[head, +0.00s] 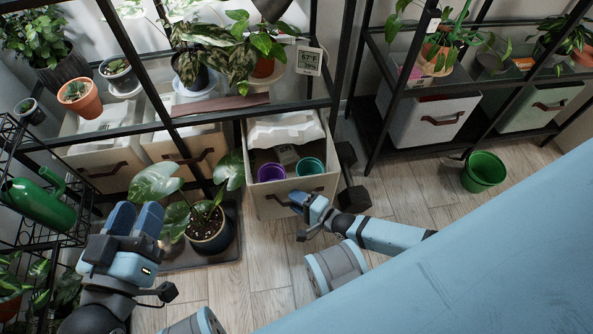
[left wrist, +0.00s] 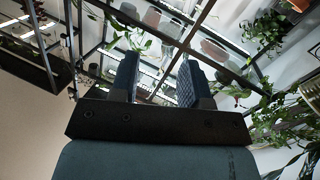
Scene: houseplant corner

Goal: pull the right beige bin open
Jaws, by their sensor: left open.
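The right beige bin (head: 270,207) stands pulled out from under the left shelf in the head view. A purple pot (head: 271,172) and a teal pot (head: 309,167) show inside it, with white material behind them. My right gripper (head: 299,199) is at the bin's front face, at its right part, where the handle is hidden; I cannot tell whether its fingers are closed on the handle. My left gripper (head: 134,218) is open and empty at the left, in front of the shelf, away from the right bin. Its two fingers also show apart in the left wrist view (left wrist: 157,82).
Two more beige bins, the left (head: 105,172) and the middle (head: 190,150), sit under the shelf. A potted plant (head: 211,235) stands on a dark mat left of the open bin. A green bucket (head: 484,171) stands at the right.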

